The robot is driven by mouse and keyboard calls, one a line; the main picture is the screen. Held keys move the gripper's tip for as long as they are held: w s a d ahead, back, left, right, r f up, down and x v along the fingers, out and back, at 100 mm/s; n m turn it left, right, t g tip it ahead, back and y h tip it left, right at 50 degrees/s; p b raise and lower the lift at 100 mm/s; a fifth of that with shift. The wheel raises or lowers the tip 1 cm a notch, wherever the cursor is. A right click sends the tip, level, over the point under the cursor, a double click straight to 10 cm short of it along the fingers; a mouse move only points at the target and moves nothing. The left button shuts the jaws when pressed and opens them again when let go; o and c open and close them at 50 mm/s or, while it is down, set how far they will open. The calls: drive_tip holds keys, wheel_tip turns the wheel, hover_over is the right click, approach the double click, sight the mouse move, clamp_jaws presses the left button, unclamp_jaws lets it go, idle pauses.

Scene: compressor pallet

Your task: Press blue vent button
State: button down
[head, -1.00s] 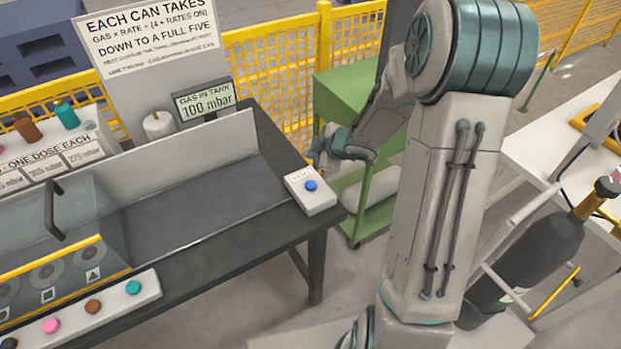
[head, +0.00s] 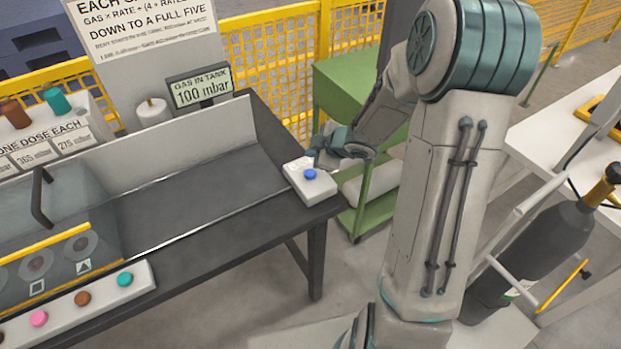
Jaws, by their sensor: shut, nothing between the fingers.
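The blue vent button (head: 310,174) sits on top of a small white box (head: 297,187) at the right end of the dark table. My gripper (head: 318,160) is just above and behind the box, near the button's upper right side. Its fingers are small and partly hidden by the wrist, and they look shut and empty. A small gap seems to lie between the fingers and the button; I cannot tell for certain whether they touch. The gas display (head: 202,88) behind the table reads 100 mbar.
A white strip with pink, brown and teal buttons (head: 80,303) lies along the table's front left. A glass-fronted case (head: 60,235) stands behind it. The dark table (head: 190,210) is clear in the middle. A green cart (head: 345,85) stands behind my arm.

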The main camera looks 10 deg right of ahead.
sight(313, 175)
drive_tip(key=shift+f+b, duration=1.7)
drive_tip(key=shift+f, duration=0.65)
drive_tip(key=shift+f, duration=0.1)
drive_tip(key=shift+f, duration=0.3)
drive_tip(key=shift+f+b, duration=0.65)
drive_tip(key=shift+b, duration=0.15)
idle(0.5)
drive_tip(key=shift+r, duration=0.1)
drive_tip(key=shift+r+p, duration=0.95)
drive_tip(key=shift+p, duration=0.2)
wheel_tip(313, 175, up, 5)
drive_tip(key=p, duration=0.5)
drive_tip(key=shift+r, duration=0.1)
